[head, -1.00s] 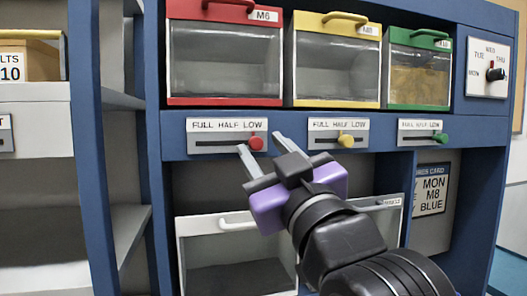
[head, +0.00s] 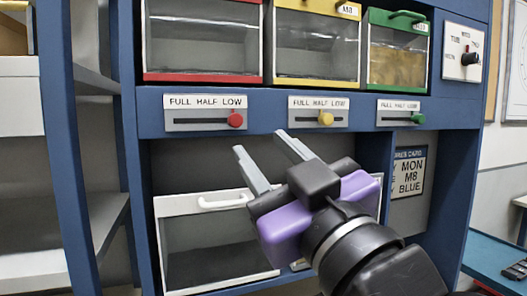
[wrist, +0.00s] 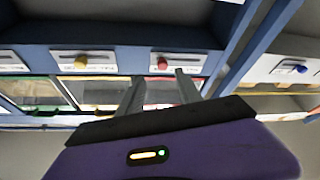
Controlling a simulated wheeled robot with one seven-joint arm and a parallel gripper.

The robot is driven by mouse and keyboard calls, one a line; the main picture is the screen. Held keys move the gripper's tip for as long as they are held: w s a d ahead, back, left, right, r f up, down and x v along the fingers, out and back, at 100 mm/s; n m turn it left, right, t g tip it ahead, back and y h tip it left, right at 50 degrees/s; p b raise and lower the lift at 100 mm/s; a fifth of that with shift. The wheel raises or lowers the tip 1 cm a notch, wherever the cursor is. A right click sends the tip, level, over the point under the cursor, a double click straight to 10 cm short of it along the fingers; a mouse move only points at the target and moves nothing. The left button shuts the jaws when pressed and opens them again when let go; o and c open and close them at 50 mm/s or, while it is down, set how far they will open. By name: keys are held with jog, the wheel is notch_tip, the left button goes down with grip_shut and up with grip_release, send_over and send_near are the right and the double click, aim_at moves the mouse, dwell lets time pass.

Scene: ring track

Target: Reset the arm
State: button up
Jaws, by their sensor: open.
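My gripper (head: 267,158) is in front of the blue cabinet in the head view, below the row of slider plates. Its two grey fingers are apart with nothing between them, so it is open and empty. The fingers also show in the wrist view (wrist: 160,93), pointing toward the cabinet front. The red slider knob (head: 235,120) and the yellow slider knob (head: 325,118) stand just above the fingertips in the head view. I cannot tell how far the fingertips are from the cabinet face. The green slider knob (head: 418,119) is at the right.
Red (head: 205,45), yellow (head: 315,45) and green (head: 398,52) framed bins line the top. A white-framed bin (head: 215,240) is below left, and my arm covers part of the lower shelf. A card reading MON M8 BLUE (head: 408,174) and a day dial (head: 467,58) are right. A blue surface (head: 490,262) lies lower right.

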notch_tip(320, 180, up, 4)
jog(key=s+d+f+m+t+y, duration=0.1)
jog(key=s+t, duration=0.1)
jog(key=s+d+f+m+h, duration=0.2)
jog(key=s+d+f, duration=0.15)
jog(key=f, duration=0.65)
jog(key=s+d+f+m+h, duration=0.2)
jog(key=d+f+h, duration=0.15)
jog(key=f, duration=0.65)
jog(key=s+d+f+m+h, duration=0.1)
jog(key=s+d+f+m, duration=0.2)
jog(key=f, duration=0.7)
jog(key=s+d+f+g+h, duration=0.1)
jog(key=s+d+f+g, duration=0.2)
jog(key=s+f, duration=0.7)
jog(key=s+d+f+g+h, duration=0.2)
jog(key=s+d+f+g, duration=0.1)
jog(key=s+f, duration=0.7)
jog(key=s+g, duration=0.1)
jog(key=s, duration=0.2)
jog(key=shift+s+d+m+g, duration=0.15)
jog(key=shift+s+m+g, duration=0.15)
jog(key=shift+s, duration=0.1)
